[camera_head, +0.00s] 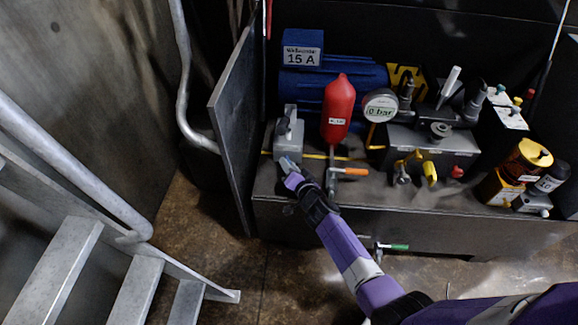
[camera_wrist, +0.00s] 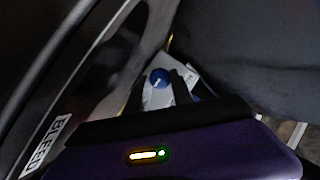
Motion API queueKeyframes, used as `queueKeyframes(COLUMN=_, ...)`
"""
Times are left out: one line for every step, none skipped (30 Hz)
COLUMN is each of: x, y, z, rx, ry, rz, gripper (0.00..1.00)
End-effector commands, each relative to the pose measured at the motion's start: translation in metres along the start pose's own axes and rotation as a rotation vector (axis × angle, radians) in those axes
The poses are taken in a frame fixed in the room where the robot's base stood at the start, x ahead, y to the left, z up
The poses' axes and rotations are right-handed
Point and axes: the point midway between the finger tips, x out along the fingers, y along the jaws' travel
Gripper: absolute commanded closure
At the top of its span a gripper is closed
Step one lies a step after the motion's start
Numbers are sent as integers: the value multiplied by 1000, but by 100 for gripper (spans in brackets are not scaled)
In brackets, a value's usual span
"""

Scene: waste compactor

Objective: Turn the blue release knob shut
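The blue release knob (camera_wrist: 158,77) shows in the wrist view as a small round blue knob on a pale grey block. My gripper (camera_wrist: 158,90) has its two dark fingers apart, one on each side of the knob's line, with clear gaps between fingers and knob. Whether the fingertips reach as far as the knob cannot be told. In the head view my gripper (camera_head: 289,166) is at the front of the grey valve block (camera_head: 288,135), at the left end of the bench. The knob is not clearly distinguishable there.
A red accumulator (camera_head: 338,108) and an orange-handled valve (camera_head: 350,171) stand right of my gripper. A dark upright panel (camera_head: 233,130) is close on the left. A green-handled valve (camera_head: 393,247) sticks out below the bench edge. Metal stairs (camera_head: 135,290) are at lower left.

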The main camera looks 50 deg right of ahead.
Motion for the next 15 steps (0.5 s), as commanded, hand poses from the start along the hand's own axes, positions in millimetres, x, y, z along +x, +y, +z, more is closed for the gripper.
queueKeyframes(x=0, y=0, z=0, rx=0, ry=0, rz=-1, gripper=100)
queueKeyframes(x=0, y=0, z=0, rx=0, ry=0, rz=-1, gripper=100)
queueKeyframes(x=0, y=0, z=0, rx=0, ry=0, rz=-1, gripper=100)
queueKeyframes(x=0, y=0, z=0, rx=0, ry=0, rz=-1, gripper=100)
queueKeyframes(x=0, y=0, z=0, rx=-1, ry=0, rz=-1, gripper=100)
queueKeyframes(x=0, y=0, z=0, rx=-1, ry=0, rz=0, gripper=100)
queueKeyframes(x=0, y=0, z=0, rx=-2, ry=-1, rz=0, gripper=100)
queueKeyframes(x=0, y=0, z=0, rx=-3, ry=-1, rz=1, gripper=100)
queueKeyframes(x=0, y=0, z=0, rx=-5, ry=-1, rz=2, gripper=100)
queueKeyframes(x=0, y=0, z=0, rx=-6, ry=-1, rz=4, gripper=100)
queueKeyframes(x=0, y=0, z=-1, rx=-8, ry=-1, rz=5, gripper=100)
queueKeyframes(x=0, y=0, z=0, rx=-12, ry=-2, rz=7, gripper=100)
queueKeyframes(x=0, y=0, z=-1, rx=-15, ry=-2, rz=9, gripper=100)
queueKeyframes(x=0, y=0, z=-1, rx=-18, ry=-2, rz=11, gripper=100)
queueKeyframes(x=0, y=0, z=-1, rx=-23, ry=-3, rz=14, gripper=100)
